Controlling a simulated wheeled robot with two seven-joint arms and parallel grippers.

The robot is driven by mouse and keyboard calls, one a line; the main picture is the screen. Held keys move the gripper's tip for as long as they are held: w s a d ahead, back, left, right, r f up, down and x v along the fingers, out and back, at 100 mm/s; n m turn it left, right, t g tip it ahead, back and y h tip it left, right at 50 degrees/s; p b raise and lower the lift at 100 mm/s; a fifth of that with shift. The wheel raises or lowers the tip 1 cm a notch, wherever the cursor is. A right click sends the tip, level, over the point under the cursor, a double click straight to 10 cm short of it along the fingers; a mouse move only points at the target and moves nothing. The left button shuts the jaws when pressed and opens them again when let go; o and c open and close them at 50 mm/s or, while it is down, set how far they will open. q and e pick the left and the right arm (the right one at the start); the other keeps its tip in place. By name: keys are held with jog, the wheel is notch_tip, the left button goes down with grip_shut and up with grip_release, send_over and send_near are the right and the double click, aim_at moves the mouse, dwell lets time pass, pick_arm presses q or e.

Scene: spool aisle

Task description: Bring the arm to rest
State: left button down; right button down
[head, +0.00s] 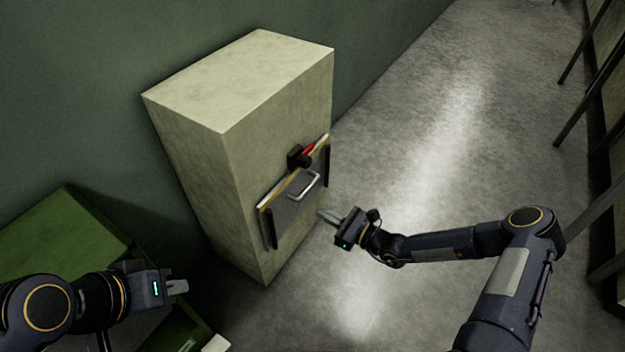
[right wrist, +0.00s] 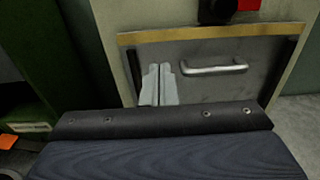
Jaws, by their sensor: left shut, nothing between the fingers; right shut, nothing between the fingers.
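My right gripper (head: 331,216) is shut and empty, held in front of the beige cabinet (head: 230,165). In the right wrist view its fingers (right wrist: 158,84) show side by side before the grey panel (right wrist: 205,58) on the cabinet, left of the silver handle (right wrist: 215,68). In the head view the panel's handle (head: 304,187) is apart from the fingers, up and to the left of them. My left gripper (head: 177,287) is shut and empty at the lower left, in front of a green surface.
A black fitting (head: 298,157) with a red part sits above the panel. A green box or bench (head: 60,235) stands left of the cabinet. Dark rack posts (head: 590,95) line the right side. Grey floor (head: 430,120) between cabinet and rack is clear.

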jog(key=s+d+r+n+g+h, duration=0.1)
jog(key=s+d+r+n+g, duration=0.1)
jog(key=s+r+n+g, duration=0.4)
jog(key=s+d+r+n+g+h, duration=0.1)
jog(key=s+d+r+n+g, duration=0.1)
jog(key=s+r+n, duration=0.65)
jog(key=s+d+r+n+t+h, duration=0.2)
jog(key=s+d+r+n+h, duration=0.25)
jog(key=s, duration=0.35)
jog(key=s+d+r+n+t+h, duration=0.1)
jog(key=s+d+r+n+h, duration=0.3)
jog(key=s+d+r, duration=0.25)
notch_tip(320, 180, up, 23)
jog(key=p, duration=2.3)
jog(key=shift+s+a+n+p, duration=0.3)
jog(key=shift+s+a+p, duration=0.05)
jog(key=shift+s+p, duration=0.05)
jog(key=c, duration=2.2)
grip_release()
